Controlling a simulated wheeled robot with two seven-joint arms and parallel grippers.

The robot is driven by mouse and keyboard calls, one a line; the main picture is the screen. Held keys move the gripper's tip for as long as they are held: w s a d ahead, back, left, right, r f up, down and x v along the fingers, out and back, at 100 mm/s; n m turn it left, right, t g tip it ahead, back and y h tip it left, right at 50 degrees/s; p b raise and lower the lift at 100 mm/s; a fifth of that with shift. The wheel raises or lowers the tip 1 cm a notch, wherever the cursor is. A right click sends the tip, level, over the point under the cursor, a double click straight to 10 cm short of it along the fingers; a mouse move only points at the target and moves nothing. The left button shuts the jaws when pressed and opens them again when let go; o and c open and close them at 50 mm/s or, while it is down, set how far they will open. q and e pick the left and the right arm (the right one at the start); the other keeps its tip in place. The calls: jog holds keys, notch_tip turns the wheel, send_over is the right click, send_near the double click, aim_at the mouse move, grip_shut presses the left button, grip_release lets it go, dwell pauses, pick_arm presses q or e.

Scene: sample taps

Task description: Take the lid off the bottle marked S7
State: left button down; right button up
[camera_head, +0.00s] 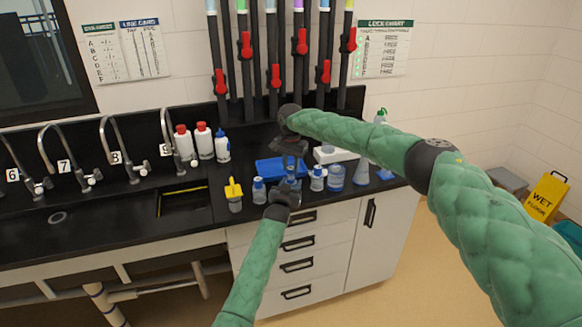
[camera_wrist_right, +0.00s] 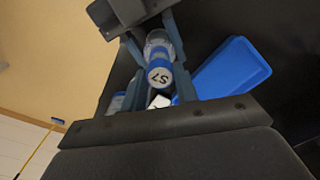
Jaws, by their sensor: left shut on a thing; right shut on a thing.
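The bottle marked S7 (camera_wrist_right: 157,46) shows in the right wrist view, with "S7" on its round pale lid (camera_wrist_right: 160,76). The lid faces the camera and sits between the fingers of my right gripper (camera_wrist_right: 158,82), which is shut on it from above. My left gripper (camera_head: 287,191) is shut on the bottle from the front, lower down; its dark body shows at the top left of the wrist view (camera_wrist_right: 122,14). In the head view my right gripper (camera_head: 291,160) is just above the left one, and the two mostly hide the bottle. I see no clear gap between lid and bottle.
A blue tray (camera_head: 268,168) lies behind the grippers. Blue-lidded bottles (camera_head: 259,190) (camera_head: 317,178) stand close on both sides. A yellow-topped container (camera_head: 234,195) stands left, near the sink. White bottles with red caps (camera_head: 184,143) stand further back.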

aim_at(291, 168)
jog(key=shift+r, duration=2.05)
pick_arm(q)
jog(key=c, duration=0.7)
grip_release()
jog(key=shift+o, duration=0.2)
pick_arm(e)
jog(key=shift+f, duration=0.1)
